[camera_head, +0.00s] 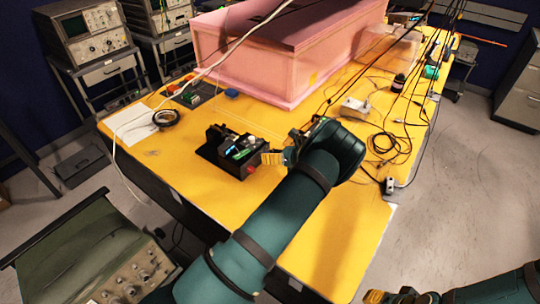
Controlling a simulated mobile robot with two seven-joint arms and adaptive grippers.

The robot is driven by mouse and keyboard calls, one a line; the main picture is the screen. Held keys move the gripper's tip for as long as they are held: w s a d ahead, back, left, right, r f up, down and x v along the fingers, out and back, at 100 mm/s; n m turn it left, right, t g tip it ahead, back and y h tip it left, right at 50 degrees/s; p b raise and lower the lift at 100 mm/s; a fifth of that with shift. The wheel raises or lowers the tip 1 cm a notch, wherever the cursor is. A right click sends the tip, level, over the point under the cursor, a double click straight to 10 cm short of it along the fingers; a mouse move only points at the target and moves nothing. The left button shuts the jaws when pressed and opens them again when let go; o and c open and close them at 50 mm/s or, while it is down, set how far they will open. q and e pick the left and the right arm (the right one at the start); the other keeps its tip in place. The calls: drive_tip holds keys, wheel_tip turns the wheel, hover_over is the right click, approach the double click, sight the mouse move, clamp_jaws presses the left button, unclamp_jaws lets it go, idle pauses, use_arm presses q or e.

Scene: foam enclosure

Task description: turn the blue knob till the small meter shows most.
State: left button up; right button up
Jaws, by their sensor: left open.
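A small black device (230,152) stands on the yellow table, left of the middle. It carries a green part and a small bluish-lit patch; these are too small to read as a meter value. I cannot make out the blue knob for certain. My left gripper (281,147) is just right of the device, with a yellowish fingertip pad close to its right end. It is open, and I see nothing between its fingers; the wrist hides part of it. My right gripper (392,296) is at the bottom edge, far from the device and partly cut off.
A large pink foam box (285,55) stands behind the device. A black tape roll (166,118) lies on white paper at left. Coiled cables (385,143) and a small white box (355,107) lie to the right. A white cable crosses the left side.

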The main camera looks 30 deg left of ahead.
use_arm(q)
drive_tip(key=v, duration=1.1)
drive_tip(key=shift+d+r, duration=0.15)
drive_tip(key=shift+d, duration=0.1)
